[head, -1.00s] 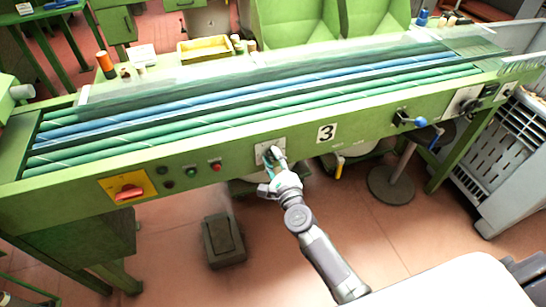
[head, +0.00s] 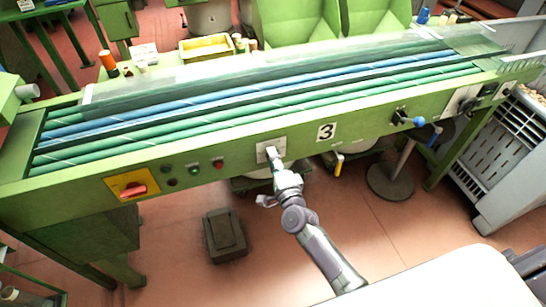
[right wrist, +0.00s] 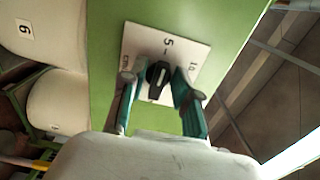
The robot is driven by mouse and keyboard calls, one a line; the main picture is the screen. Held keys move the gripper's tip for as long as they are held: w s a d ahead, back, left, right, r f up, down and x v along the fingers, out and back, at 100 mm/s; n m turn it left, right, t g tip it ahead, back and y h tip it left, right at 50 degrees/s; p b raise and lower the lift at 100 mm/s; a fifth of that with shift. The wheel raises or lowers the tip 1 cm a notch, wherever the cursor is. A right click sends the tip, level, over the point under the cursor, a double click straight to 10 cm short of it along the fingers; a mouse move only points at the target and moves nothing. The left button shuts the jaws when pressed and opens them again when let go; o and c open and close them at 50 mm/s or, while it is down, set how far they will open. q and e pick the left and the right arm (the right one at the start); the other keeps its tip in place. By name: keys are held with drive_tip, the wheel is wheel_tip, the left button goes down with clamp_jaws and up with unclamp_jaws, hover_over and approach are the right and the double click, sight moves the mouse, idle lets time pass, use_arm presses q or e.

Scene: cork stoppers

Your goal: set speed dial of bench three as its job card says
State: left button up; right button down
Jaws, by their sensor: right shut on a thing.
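Bench three is the long green bench (head: 230,150) with a "3" plate (head: 326,131) on its front. Left of that number a pale dial plate (head: 278,147) is fixed to the front. My right gripper (head: 271,153) is at this plate and hides the dial in the head view. In the right wrist view the black speed dial (right wrist: 158,76) sits between the two green fingers, which are shut on it. A white line marks the dial, and "5" and "10" show on the plate (right wrist: 140,40). I cannot tell its exact setting. No readable job card shows. My left gripper is out of view.
A red switch on a yellow plate (head: 131,185) and several small buttons are left of the dial. A blue-handled lever (head: 419,121) is on the right. A dark pedal block (head: 224,236) stands on the floor below. A grey crate (head: 505,150) stands at right.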

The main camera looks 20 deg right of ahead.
idle(0.4)
drive_tip(key=c, duration=1.2)
unclamp_jaws()
drive_tip(key=shift+o, duration=0.2)
drive_tip(key=s, duration=1.2)
drive_tip(key=shift+d, duration=0.2)
